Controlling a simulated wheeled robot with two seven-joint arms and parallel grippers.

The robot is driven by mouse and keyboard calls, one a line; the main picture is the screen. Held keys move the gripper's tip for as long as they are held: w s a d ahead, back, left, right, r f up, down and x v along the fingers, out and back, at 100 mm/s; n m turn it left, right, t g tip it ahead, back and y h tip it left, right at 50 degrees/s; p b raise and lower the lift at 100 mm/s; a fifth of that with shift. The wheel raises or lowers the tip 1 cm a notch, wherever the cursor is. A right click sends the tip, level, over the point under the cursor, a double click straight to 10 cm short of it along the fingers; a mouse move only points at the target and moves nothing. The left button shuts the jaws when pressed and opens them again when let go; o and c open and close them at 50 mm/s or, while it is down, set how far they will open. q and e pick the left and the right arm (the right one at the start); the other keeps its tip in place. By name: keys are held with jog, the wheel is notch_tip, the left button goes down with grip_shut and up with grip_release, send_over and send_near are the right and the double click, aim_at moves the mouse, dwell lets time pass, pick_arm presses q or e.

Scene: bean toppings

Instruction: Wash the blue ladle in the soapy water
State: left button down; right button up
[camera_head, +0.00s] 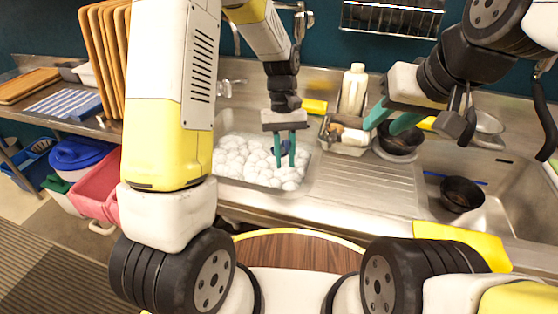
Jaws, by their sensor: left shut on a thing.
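The rest of that piece is hidden by the fingers and foam. My right gripper (391,122) is at the right, above the drainboard near a dark bowl (400,142). Its teal fingers are apart, with nothing seen held between them.
A white bottle (353,88) and a caddy stand behind the drainboard (365,185). The right sink holds a black bowl (461,194) and a thin blue stick (440,175). A yellow cloth (460,240) hangs over the front edge. Wooden boards (100,50) stand at the left.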

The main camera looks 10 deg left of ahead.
aim_at(282, 148)
pick_arm(q)
jog(key=shift+r, duration=3.1)
jog(key=shift+w, duration=0.1)
